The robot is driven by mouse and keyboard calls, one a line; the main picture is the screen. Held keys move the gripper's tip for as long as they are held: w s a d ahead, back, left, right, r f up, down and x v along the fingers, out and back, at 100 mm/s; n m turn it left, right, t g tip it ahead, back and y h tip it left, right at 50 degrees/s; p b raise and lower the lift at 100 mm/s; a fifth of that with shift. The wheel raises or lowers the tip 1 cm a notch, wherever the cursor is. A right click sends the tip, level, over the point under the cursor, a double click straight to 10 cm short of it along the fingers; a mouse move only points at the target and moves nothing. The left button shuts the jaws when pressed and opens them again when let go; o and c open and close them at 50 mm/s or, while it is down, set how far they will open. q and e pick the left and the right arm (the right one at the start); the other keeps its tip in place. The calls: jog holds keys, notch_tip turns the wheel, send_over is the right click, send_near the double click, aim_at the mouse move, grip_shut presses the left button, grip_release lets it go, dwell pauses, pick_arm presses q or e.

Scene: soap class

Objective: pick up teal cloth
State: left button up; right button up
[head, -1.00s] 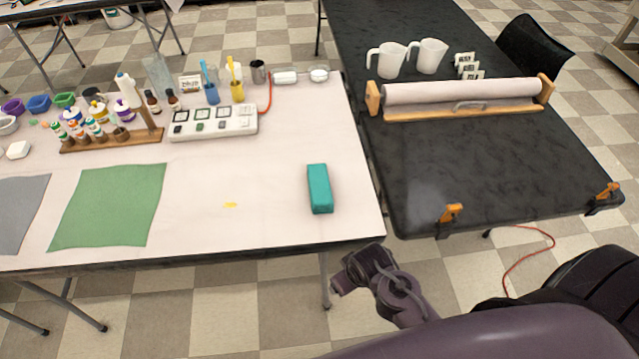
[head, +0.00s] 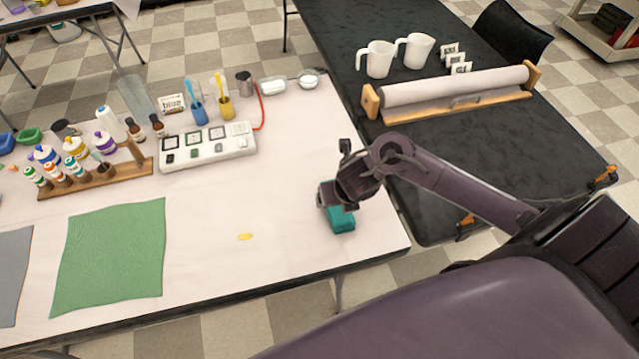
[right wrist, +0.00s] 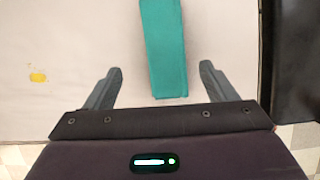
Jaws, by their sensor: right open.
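The teal cloth (head: 342,220) is a folded, block-like bundle near the right end of the white-topped table. My right gripper (head: 333,200) is over it in the head view and hides most of it. In the right wrist view the teal cloth (right wrist: 163,50) lies lengthwise ahead of the jaws. My right gripper (right wrist: 160,85) is open, with one finger on each side of the cloth's near end and a gap on both sides. Whether the fingers are at the cloth's height cannot be told. My left gripper is not in view.
A white panel (head: 208,147), bottles and cups stand at the back. The black table (head: 440,150) with a paper roll (head: 455,86) adjoins on the right. The white surface around the cloth is clear.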

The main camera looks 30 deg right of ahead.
jog(key=shift+w+d+f+n, duration=0.15)
jog(key=shift+d+f+n, duration=0.15)
jog(key=shift+f, duration=0.25)
jog(key=shift+d+f+b, duration=0.1)
jog(key=shift+f+b, duration=0.2)
jog(key=shift+b, duration=0.05)
jog(key=shift+d+f, duration=0.15)
jog(key=shift+f, duration=0.5)
jog(key=x, duration=0.3)
jog(key=shift+w+f+b, duration=0.3)
jog(key=shift+w+b, duration=0.05)
jog(key=shift+b, duration=0.05)
jog(key=shift+w+f, duration=0.1)
jog(key=shift+f, duration=0.05)
jog(key=shift+c, duration=0.2)
jog(key=c, duration=1)
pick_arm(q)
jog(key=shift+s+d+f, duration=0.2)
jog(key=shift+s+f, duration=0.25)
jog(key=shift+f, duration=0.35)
